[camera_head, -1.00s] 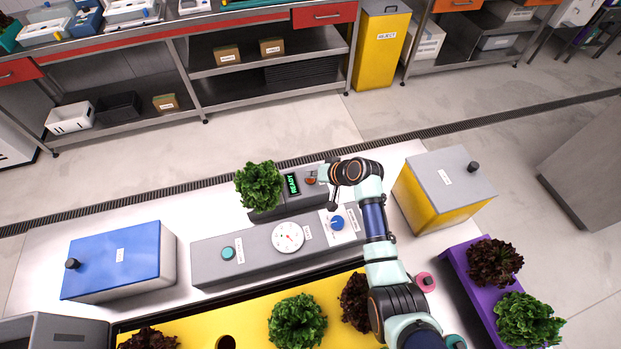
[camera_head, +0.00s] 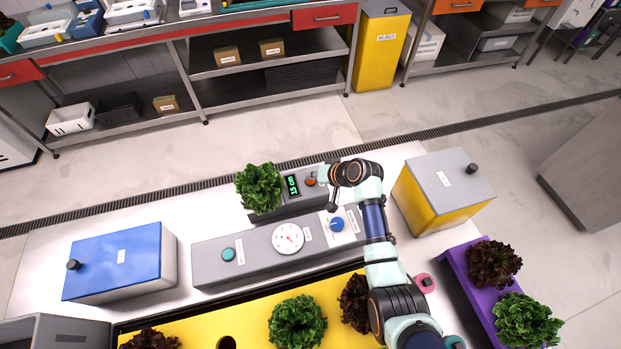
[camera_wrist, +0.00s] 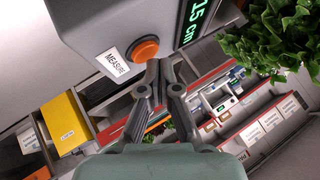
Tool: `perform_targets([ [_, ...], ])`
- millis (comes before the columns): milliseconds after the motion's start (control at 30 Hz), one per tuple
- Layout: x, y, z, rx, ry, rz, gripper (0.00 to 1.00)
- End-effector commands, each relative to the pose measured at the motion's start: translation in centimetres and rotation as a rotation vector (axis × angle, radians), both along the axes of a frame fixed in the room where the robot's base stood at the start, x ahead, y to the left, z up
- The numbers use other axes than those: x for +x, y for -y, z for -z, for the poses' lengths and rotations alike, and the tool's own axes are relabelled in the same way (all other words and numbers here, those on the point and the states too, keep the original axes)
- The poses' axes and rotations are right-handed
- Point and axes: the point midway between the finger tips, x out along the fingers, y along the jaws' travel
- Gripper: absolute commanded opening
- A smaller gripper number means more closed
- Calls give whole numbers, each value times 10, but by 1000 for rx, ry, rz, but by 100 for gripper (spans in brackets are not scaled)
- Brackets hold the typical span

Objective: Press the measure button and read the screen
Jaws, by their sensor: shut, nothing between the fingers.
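The grey measuring unit (camera_head: 318,202) stands at the back of the white table. Its orange measure button (camera_head: 310,182) also shows in the wrist view (camera_wrist: 143,49), beside a "MEASURE" label (camera_wrist: 113,62). Its screen (camera_head: 292,186) is lit green and reads "15 cm"; part of it shows in the wrist view (camera_wrist: 192,18). A green lettuce (camera_head: 259,187) sits at the unit's left end. My gripper (camera_wrist: 158,68) is shut and empty, its fingertips close to the button's lower edge. I cannot tell whether they touch it. In the head view, my wrist is just right of the button.
A grey panel with a dial (camera_head: 288,238), a teal button (camera_head: 228,254) and a blue knob (camera_head: 337,224) lies in front of the unit. A blue box (camera_head: 118,262) is at left and a yellow-sided box (camera_head: 440,188) at right. A yellow tray (camera_head: 255,325) holds lettuces in front.

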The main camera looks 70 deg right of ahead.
Motion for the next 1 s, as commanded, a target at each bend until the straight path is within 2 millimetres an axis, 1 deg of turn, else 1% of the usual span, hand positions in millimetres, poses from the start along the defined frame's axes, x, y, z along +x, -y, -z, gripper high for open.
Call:
perform_targets([
  [33,0,0,-6,0,0,0,0],
  [67,0,0,-7,0,0,0,0],
  [367,0,0,-7,-1,1,1,0],
  [467,0,0,-10,-1,1,1,0],
  [900,0,0,-54,-1,0,0,0],
  [1000,0,0,-59,-1,1,1,0],
])
